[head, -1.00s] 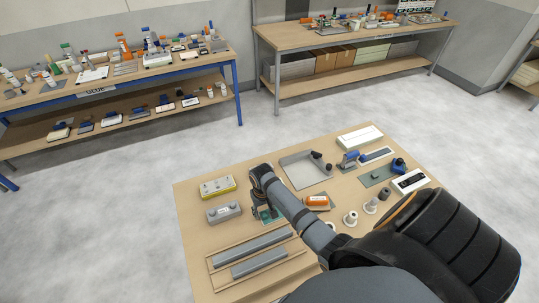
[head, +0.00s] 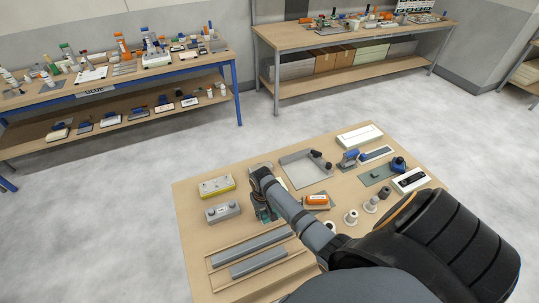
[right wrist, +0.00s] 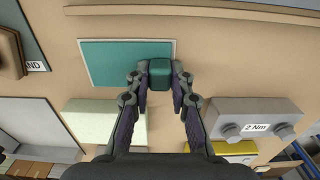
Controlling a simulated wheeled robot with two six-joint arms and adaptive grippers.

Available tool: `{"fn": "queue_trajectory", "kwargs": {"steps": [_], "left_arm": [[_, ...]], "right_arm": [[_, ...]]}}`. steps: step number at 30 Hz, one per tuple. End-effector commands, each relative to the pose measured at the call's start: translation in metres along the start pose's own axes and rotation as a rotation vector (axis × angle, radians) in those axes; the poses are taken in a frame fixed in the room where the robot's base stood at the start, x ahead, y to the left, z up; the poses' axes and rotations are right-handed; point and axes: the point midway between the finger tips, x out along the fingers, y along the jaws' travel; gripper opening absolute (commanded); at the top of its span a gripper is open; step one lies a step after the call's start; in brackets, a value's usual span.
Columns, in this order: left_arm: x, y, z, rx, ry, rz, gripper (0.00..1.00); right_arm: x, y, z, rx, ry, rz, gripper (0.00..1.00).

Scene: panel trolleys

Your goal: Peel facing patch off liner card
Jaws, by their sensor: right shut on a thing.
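My right gripper (head: 264,213) points down over the near-left part of the table. In the right wrist view its fingers (right wrist: 160,84) are shut on a small dark teal block. The block is at the right end of a flat teal rectangle (right wrist: 115,62), which looks like the facing patch. I cannot tell whether this rectangle touches the surface below it. A pale green card (right wrist: 88,122), probably the liner card, lies beside it, partly behind my fingers. My left gripper is not in view.
A grey box marked 2 Nm (right wrist: 250,118) and a yellow-edged box (head: 216,186) stand left of my gripper in the head view. A wooden tray with grey bars (head: 258,256) lies nearer. A shallow grey tray (head: 300,180) and several tools occupy the table's right half.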

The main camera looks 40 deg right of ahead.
Motion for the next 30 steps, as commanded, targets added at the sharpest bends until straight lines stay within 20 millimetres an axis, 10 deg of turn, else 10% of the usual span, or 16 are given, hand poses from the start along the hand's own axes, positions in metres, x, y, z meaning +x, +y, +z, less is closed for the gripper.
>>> {"fn": "queue_trajectory", "kwargs": {"steps": [30], "left_arm": [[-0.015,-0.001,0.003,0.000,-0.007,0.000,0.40]], "right_arm": [[-0.040,0.008,0.000,0.000,0.002,0.001,0.00]]}}
